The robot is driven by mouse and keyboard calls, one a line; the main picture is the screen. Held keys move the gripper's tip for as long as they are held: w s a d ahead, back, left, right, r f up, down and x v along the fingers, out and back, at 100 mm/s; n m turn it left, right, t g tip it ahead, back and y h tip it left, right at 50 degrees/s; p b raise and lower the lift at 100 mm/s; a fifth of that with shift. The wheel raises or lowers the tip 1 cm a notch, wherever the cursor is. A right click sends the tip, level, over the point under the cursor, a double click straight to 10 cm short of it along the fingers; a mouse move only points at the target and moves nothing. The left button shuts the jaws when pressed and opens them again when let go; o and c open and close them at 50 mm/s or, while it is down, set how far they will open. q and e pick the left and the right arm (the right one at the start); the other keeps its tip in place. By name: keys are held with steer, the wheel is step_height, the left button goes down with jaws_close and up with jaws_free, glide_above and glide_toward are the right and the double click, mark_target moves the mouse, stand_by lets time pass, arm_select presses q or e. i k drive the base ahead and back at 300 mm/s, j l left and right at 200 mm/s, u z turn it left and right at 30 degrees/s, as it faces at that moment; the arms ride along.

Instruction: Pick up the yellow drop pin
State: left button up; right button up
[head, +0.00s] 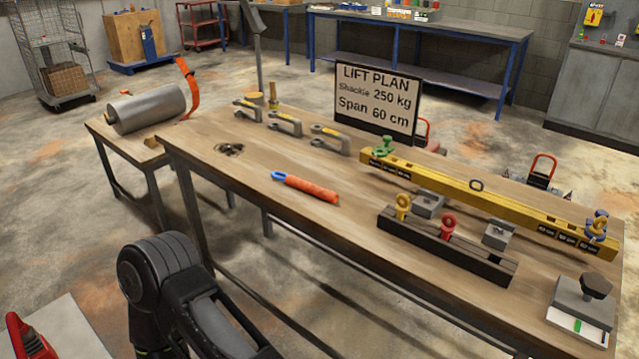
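The yellow drop pin (403,203), with a ring-shaped head, stands upright in the left part of a long dark rack (480,262) on the wooden table. Its lower part is hidden in the rack. A red ring-headed pin (449,222) stands in the same rack to its right. One of my black arms shows at the lower left, in front of the table and well away from the pin. Its gripper is out of the frame, and my other gripper does not show either.
A yellow spreader beam (480,196) lies behind the rack, with a green shackle (387,143) and a blue shackle (598,222) on it. An orange-handled tool (308,188) lies left of the rack. A LIFT PLAN sign (378,98) stands behind. The table's front left is clear.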

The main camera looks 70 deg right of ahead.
mark_target(402, 208)
steer(key=z, duration=3.6)
